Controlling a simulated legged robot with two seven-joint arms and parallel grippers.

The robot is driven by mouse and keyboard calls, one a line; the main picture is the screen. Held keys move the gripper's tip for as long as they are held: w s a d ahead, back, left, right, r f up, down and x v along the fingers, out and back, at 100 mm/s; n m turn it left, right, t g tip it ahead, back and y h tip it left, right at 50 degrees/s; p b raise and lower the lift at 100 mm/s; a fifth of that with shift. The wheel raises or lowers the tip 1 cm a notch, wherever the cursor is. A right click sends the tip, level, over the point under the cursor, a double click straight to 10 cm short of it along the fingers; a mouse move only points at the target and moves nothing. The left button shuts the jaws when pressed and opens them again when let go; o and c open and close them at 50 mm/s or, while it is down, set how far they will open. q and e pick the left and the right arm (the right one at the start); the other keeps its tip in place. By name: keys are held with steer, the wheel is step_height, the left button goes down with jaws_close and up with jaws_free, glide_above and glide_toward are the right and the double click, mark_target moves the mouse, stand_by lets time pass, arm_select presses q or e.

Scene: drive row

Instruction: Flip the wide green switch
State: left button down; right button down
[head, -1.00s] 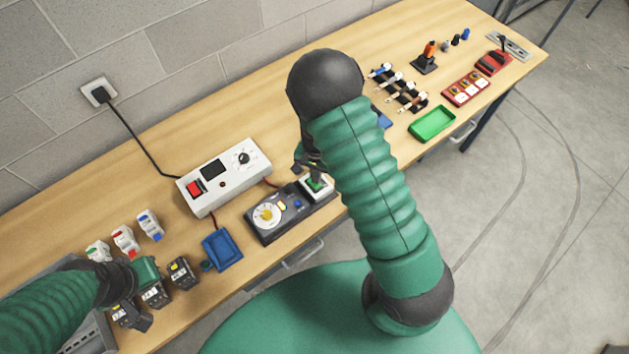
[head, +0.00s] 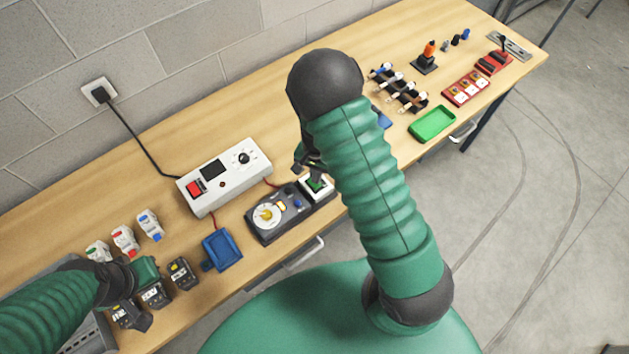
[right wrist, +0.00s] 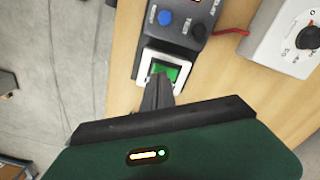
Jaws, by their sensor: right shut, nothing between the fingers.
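The wide green switch (head: 318,184) sits in a white square frame at the right end of a dark control panel. It also shows in the right wrist view (right wrist: 167,70), partly covered by my fingers. My right gripper (right wrist: 160,80) is shut and empty, its fingertips over or at the near edge of the switch; I cannot tell whether they touch. In the head view my right gripper (head: 312,166) is partly hidden behind my right arm. My left gripper (head: 135,306) is at the lower left near the dark blocks; its jaws are not clear.
The dark panel (head: 252,228) carries a dial and small buttons. A white box (head: 228,178) with a red switch stands behind it. A blue tray (head: 222,250) lies left of it. A green tray (head: 432,124) and red units stand at the right.

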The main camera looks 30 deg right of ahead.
steer(key=shift+f+b, duration=0.9)
steer(key=shift+f, duration=0.3)
stand_by(0.6)
steer(key=shift+r, duration=0.1)
step_height(320, 180, up, 7)
steer(key=p, duration=0.6)
steer(key=shift+a, duration=0.1)
steer(key=s+a+r+n+t+b, duration=0.2)
steer(key=s+a+r+n+b, duration=0.2)
steer(key=s+a+n+b, duration=0.3)
steer(key=s+n+b, duration=0.2)
steer(key=n+b, duration=0.2)
steer(key=shift+t+b, duration=0.3)
